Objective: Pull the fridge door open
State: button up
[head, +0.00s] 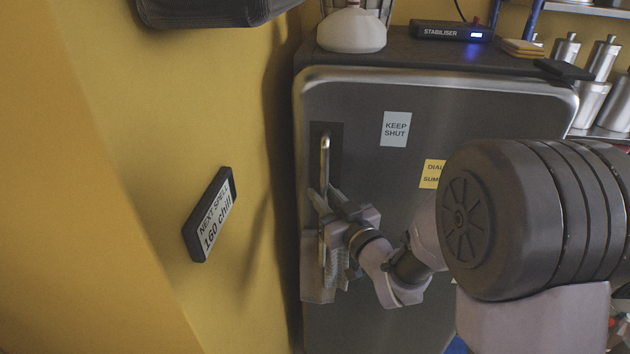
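The fridge door (420,112) is a dark grey panel with a pale rounded rim, and it looks shut. Its upright metal handle (325,158) is on a dark plate near the door's left edge. My gripper (321,190) is at the handle's lower part, reaching in from the right. Its two fingers look spread apart, one on each side of the bar, with a gap showing. Whether either finger touches the bar is unclear. A greyish cloth (318,283) hangs below, partly behind my gripper. The handle's lower end is hidden.
A yellow wall with a "NEXT SPELL" sign (210,215) is close on the left. A stabiliser box (452,31) and a white-based item (351,30) stand on the fridge top. Steel canisters (603,58) fill shelves at right. My arm covers the door's right side.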

jog(key=shift+c, duration=0.5)
grip_shut()
jog(key=shift+r, duration=0.15)
dwell(0.9)
